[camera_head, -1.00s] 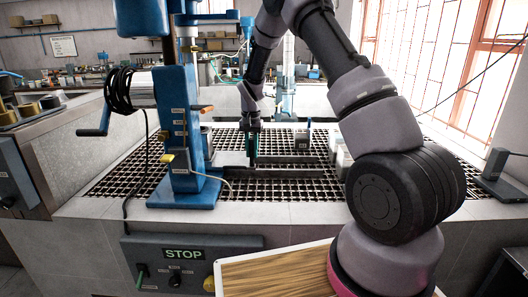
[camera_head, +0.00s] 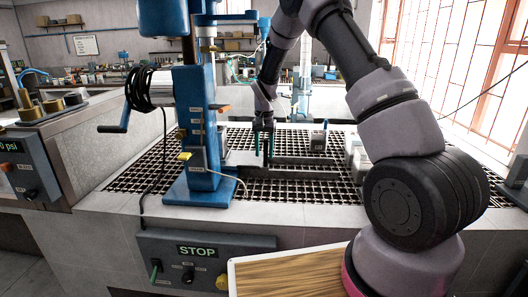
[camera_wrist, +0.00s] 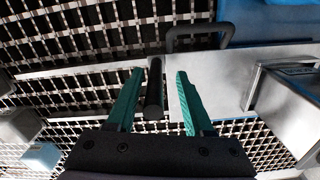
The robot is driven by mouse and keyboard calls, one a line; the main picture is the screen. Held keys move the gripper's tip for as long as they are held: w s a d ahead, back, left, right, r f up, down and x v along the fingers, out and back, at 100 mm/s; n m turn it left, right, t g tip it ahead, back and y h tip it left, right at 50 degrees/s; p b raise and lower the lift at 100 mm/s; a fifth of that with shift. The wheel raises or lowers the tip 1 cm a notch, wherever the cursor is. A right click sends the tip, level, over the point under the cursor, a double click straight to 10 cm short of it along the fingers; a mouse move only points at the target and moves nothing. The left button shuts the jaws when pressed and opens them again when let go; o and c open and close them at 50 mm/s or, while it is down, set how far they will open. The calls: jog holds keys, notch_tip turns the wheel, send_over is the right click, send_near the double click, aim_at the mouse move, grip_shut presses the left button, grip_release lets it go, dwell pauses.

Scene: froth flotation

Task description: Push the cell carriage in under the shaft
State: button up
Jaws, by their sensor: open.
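The cell carriage, a pale metal plate (camera_head: 243,158) on rails, lies just right of the blue stand (camera_head: 195,130). In the wrist view, the plate (camera_wrist: 215,90) has a dark loop handle at its far edge, and a metal box (camera_wrist: 290,105), apparently the cell, stands at its right. My gripper (camera_head: 263,147) is open, low over the plate's right end. The stand's column hides the cell and the shaft's lower end in the head view.
Dark grating (camera_head: 290,190) surrounds the rails. Small pale boxes (camera_head: 356,158) stand to the right, and a dark block (camera_head: 318,142) stands behind. A STOP panel (camera_head: 200,260) is on the bench front. A cable hangs left of the stand.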

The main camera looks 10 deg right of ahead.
notch_tip(320, 180, up, 11)
jog(key=shift+f, duration=0.1)
dwell(0.3)
jog(key=s+d+r+t+y, duration=0.1)
jog(key=s+d+r+t, duration=0.15)
jog(key=s+r, duration=0.55)
jog(key=s+d+r+t+y, duration=0.1)
jog(key=s+d+r, duration=0.3)
jog(key=s+r, duration=0.5)
jog(key=s+d+r+t, duration=0.1)
jog(key=s+r+t, duration=0.1)
jog(key=s, duration=0.7)
jog(key=s+d+r+t, duration=0.1)
jog(key=s+r, duration=0.2)
jog(key=s, duration=0.5)
jog(key=shift+s+d+n+t, duration=0.3)
jog(key=shift+s+n+t, duration=0.05)
jog(key=shift+n, duration=0.05)
